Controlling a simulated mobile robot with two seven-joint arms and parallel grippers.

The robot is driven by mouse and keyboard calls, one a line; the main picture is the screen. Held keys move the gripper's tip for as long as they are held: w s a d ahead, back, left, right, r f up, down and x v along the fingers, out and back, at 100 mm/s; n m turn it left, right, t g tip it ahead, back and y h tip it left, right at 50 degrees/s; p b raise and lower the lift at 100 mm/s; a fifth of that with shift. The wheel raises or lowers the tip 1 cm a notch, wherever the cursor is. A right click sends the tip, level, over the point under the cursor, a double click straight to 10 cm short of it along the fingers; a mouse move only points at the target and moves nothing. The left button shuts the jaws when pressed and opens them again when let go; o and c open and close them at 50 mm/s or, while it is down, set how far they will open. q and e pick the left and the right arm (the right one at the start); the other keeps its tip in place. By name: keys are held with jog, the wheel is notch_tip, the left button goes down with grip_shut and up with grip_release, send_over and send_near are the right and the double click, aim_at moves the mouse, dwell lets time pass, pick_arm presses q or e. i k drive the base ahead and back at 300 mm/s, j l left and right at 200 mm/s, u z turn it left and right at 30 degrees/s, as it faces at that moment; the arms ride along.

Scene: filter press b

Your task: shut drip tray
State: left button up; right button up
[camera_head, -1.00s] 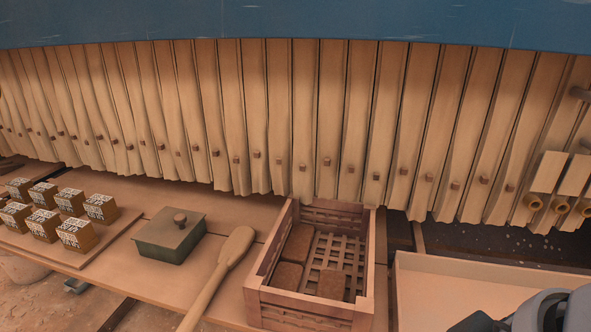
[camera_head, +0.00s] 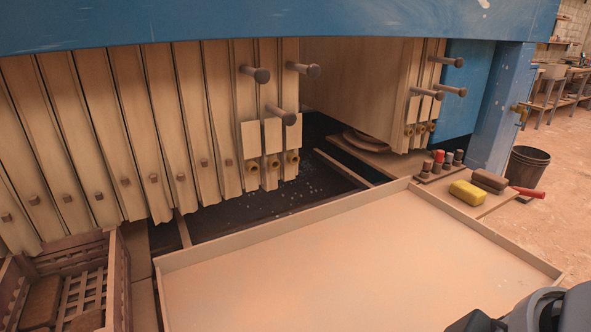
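The drip tray (camera_head: 350,265) is a wide, shallow, tan tray with low raised edges. It sticks out toward me in front of the filter press, below the row of pale plates (camera_head: 120,130). A dark wet gap (camera_head: 265,212) shows between its back edge and the underside of the press. Its near edge runs out of the picture at the bottom. A dark grey part of my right arm (camera_head: 545,312) shows at the lower right corner, over the tray's near right side; its fingertips are not visible. My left gripper is not in view.
A slatted wooden crate (camera_head: 118,280) holding brown blocks stands left of the tray. A dark bucket (camera_head: 525,172) stands on the floor beyond, beside a blue post.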

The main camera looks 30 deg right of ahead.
aim_at(395, 256)
jog(key=z, duration=0.45)
jog(key=k+l+z, duration=0.1)
jog(key=z, duration=0.3)
jog(key=l+z, duration=0.15)
jog(key=z, duration=0.3)
jog(key=l+z, duration=0.1)
jog(key=z, duration=0.3)
jog(key=l+u, duration=0.9)
jog(key=l, duration=0.25)
